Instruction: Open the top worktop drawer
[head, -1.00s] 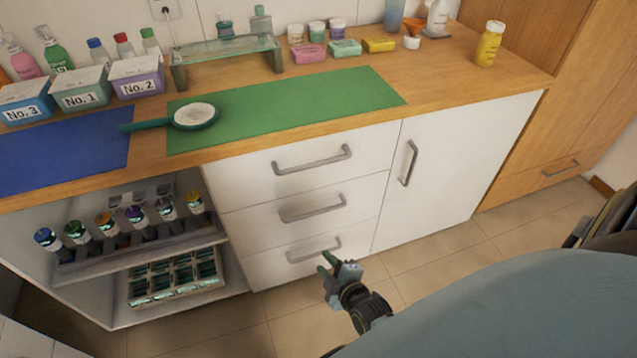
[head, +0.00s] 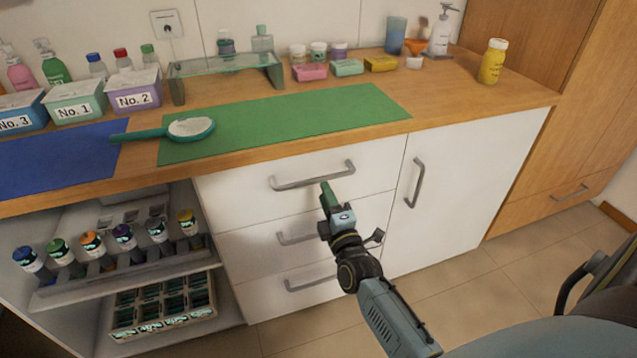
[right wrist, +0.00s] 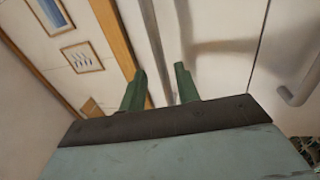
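The top worktop drawer (head: 240,196) is closed, its white front flush with the cabinet. Its grey bar handle (head: 312,177) runs across the front. My right gripper (head: 326,192) is just below the right part of this handle in the head view, with its green fingers pointing up toward it. In the right wrist view the two green fingers (right wrist: 158,85) are apart. A thin grey bar (right wrist: 153,40), which looks like the top handle, passes between them in the picture. I cannot tell whether they touch it. My left gripper is not in view.
Two more drawers with handles (head: 310,278) lie below. A cabinet door with an upright handle (head: 415,183) is to the right. An open shelf with bottles (head: 125,238) is to the left.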

